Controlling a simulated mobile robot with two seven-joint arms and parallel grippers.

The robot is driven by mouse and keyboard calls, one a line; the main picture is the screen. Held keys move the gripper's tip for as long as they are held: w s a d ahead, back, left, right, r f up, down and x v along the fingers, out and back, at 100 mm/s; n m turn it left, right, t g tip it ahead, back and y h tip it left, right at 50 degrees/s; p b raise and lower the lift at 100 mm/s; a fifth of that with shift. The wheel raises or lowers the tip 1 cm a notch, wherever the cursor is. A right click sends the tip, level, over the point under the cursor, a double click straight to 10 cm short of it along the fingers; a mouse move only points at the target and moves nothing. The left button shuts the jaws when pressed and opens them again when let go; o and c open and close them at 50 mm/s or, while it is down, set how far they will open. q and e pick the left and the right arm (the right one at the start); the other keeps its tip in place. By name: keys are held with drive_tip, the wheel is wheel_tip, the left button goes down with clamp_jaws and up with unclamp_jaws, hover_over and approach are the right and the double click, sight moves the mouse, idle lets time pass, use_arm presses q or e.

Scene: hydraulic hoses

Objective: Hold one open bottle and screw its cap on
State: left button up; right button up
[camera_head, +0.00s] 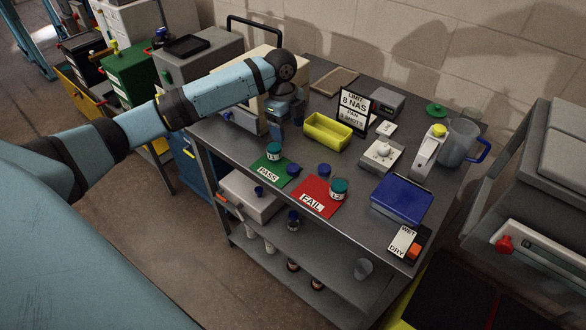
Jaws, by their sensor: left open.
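A small bottle with a teal top (274,151) stands on the green PASS mat (268,172). A dark blue cap or small bottle top (293,169) is at that mat's right edge. On the red FAIL mat (312,208) stands another teal-topped bottle (338,189), with a dark blue cap-like piece (324,170) behind it. I cannot tell whether any bottle is open. My left gripper (285,125) is open and points down at the table's back left, behind the PASS mat and apart from the bottles. My right gripper is not in view.
The grey table (350,225) also holds a yellow bin (327,133), a sign (354,107), a scale-like device (382,155), a dispenser (430,151), a jug (459,143) and a blue box (401,199). Several small bottles (293,220) are on the lower shelf. A grey cart stands right.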

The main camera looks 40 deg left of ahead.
use_arm(q)
hover_over(293, 167)
drive_tip(key=f, duration=0.8)
drive_tip(key=shift+a+f+p, duration=0.3)
drive_tip(key=shift+f, duration=0.1)
drive_tip(key=f, duration=0.3)
drive_tip(key=f+p, duration=0.1)
drive_tip(key=f, duration=0.1)
drive_tip(key=shift+d, duration=0.25)
drive_tip(key=c, duration=1)
